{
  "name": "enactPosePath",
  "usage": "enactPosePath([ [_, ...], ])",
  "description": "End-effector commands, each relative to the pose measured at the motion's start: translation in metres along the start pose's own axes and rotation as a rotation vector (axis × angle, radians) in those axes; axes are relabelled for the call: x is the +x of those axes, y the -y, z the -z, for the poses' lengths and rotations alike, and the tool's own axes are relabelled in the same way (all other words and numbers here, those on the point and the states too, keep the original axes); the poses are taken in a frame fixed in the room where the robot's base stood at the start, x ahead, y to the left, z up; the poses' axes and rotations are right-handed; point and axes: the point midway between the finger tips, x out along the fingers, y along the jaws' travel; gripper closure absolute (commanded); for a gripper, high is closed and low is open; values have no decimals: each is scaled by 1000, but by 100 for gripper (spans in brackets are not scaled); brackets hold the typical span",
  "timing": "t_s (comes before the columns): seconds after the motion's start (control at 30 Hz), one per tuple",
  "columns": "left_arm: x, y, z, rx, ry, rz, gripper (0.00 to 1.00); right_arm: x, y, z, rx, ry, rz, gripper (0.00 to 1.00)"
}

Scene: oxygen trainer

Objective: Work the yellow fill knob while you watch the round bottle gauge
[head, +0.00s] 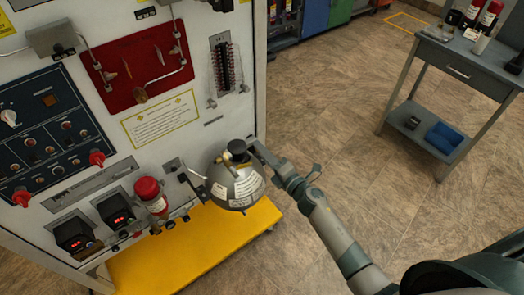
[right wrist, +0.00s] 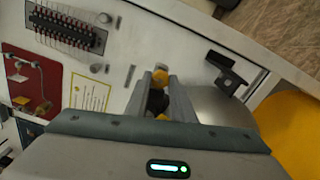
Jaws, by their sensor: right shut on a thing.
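The round silver bottle (head: 236,188) with white labels hangs against the cabinet front, above the yellow step. Dark and yellow fittings (head: 237,155) sit on its top; a gauge face cannot be made out. My right gripper (head: 254,146) reaches the bottle's top from the right. In the right wrist view, the fingers of my right gripper (right wrist: 159,92) are closed on a yellow knob (right wrist: 160,77), with yellow and dark parts showing between them. The fingers and gripper body hide much of the knob and bottle. My left gripper is not in view.
The white cabinet carries a red panel (head: 136,68), a dark switch panel (head: 42,130) and a red-capped part (head: 149,190) left of the bottle. The yellow step (head: 190,250) juts out below. A grey side table (head: 460,62) stands at right; floor between is clear.

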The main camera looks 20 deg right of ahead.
Motion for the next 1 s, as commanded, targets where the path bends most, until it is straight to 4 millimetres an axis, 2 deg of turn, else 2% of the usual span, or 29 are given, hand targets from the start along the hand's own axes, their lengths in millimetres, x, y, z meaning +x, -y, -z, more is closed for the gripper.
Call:
enactPosePath([
  [0.1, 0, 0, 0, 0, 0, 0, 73, 0, 1, -1, 1, 1, 2, 100],
  [0.13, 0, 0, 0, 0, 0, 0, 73, 0, 1, -1, 1, 1, 2, 71],
  [0.47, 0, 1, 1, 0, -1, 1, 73, -1, 0, 0, 0, 0, 1, 70],
  [0.67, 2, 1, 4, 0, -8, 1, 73, -9, 1, 0, -1, 0, 1, 70],
  [0.87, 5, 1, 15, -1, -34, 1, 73, -34, 2, 1, -2, -1, 2, 70],
  [1.0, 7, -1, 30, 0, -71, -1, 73, -59, 3, 0, -1, 0, 3, 70],
])
